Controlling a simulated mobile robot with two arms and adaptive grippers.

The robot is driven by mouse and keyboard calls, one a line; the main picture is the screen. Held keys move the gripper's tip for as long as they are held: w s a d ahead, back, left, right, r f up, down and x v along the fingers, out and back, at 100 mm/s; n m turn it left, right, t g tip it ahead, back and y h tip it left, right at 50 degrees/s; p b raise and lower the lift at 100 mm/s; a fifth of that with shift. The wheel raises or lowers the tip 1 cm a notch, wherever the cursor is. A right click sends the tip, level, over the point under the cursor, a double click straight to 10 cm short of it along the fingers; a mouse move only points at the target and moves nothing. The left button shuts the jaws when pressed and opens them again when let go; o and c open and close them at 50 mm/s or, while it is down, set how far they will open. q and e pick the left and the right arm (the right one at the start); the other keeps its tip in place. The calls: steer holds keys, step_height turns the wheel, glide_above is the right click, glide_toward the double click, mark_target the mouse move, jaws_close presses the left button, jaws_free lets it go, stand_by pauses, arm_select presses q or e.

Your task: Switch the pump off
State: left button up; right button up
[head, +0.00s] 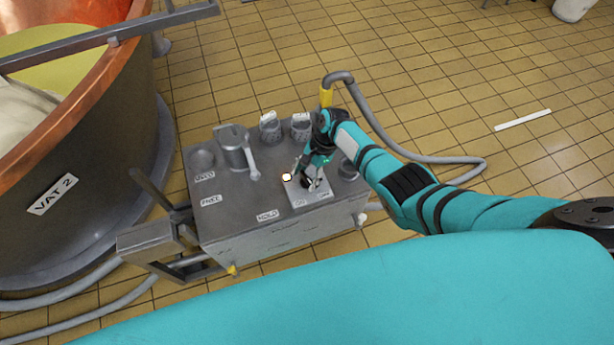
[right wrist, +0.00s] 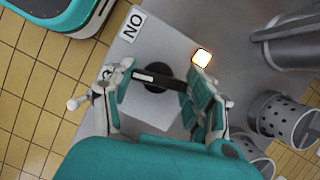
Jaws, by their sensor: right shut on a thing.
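The pump switch (right wrist: 158,78) is a black rotary knob with a bar-shaped handle and a white mark, on a pale square plate (head: 313,198) on top of a grey metal cart (head: 240,210). A label "ON" (right wrist: 133,24) stands beside it in the right wrist view. A small square lamp (head: 287,177) next to the plate glows whitish-yellow; it also shows in the right wrist view (right wrist: 202,58). My right gripper (head: 312,175) reaches down over the plate. Its fingers (right wrist: 158,88) are shut on the knob's bar, one at each end. My left gripper is not in view.
A metal jug (head: 234,147) and perforated moulds (head: 270,129) stand along the cart's back. A grey hose (head: 385,132) with a yellow end (head: 326,97) loops behind my right arm. A copper vat labelled "VAT 2" (head: 52,195) stands left. Tiled floor (head: 440,70) is mostly free at the right.

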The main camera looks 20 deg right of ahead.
steer(key=shift+n+g+h+b, duration=0.3)
steer(key=shift+n+g+b, duration=0.3)
steer(key=shift+n, duration=0.9)
steer(key=o, duration=1.2)
steer(key=v, duration=1.2)
steer(key=shift+w, duration=0.1)
